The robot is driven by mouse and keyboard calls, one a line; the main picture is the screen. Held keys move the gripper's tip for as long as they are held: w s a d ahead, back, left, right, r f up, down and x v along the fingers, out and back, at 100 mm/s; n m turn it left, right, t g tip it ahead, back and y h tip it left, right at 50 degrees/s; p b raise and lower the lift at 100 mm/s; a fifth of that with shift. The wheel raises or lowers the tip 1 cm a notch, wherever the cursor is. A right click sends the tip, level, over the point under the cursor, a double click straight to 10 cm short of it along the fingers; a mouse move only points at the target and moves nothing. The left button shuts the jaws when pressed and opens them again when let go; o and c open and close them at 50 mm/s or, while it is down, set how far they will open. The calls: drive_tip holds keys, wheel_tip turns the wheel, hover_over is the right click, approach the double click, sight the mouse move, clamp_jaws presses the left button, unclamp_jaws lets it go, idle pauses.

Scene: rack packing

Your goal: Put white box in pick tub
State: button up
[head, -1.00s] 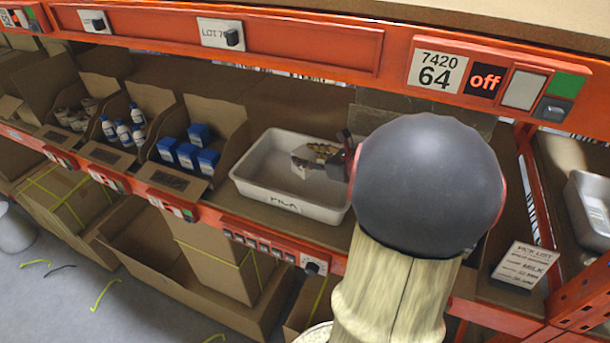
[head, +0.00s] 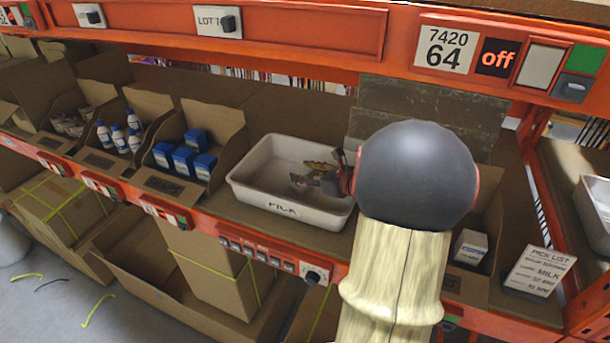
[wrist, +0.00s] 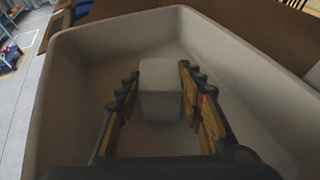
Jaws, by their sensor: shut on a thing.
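The pick tub (head: 262,193) is a white, shallow tray with lettering on its front, standing on the shelf in the head view. Its pale walls (wrist: 70,100) surround my gripper in the wrist view. My gripper (wrist: 158,76) is shut on a white box (wrist: 160,92), with one finger on each side of it. The box is inside the tub's outline, over its floor; I cannot tell whether it touches the floor. In the head view my gripper (head: 312,180) reaches into the tub from the right, and the held box is hard to make out.
Another white box (head: 470,247) sits in a cardboard bin right of my arm. Bins with blue boxes (head: 185,158) and white-blue bottles (head: 119,137) stand left of the tub. A pick list card (head: 539,270) is at the right. An orange beam (head: 310,32) crosses above.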

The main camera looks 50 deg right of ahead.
drive_tip(key=shift+f, duration=0.15)
drive_tip(key=o, duration=1.2)
drive_tip(key=shift+o, duration=0.5)
drive_tip(key=shift+s+r, duration=0.25)
drive_tip(key=shift+s, duration=0.05)
drive_tip(key=b+v, duration=0.1)
drive_tip(key=v, duration=1)
drive_tip(key=shift+s, duration=0.15)
drive_tip(key=shift+a, duration=0.1)
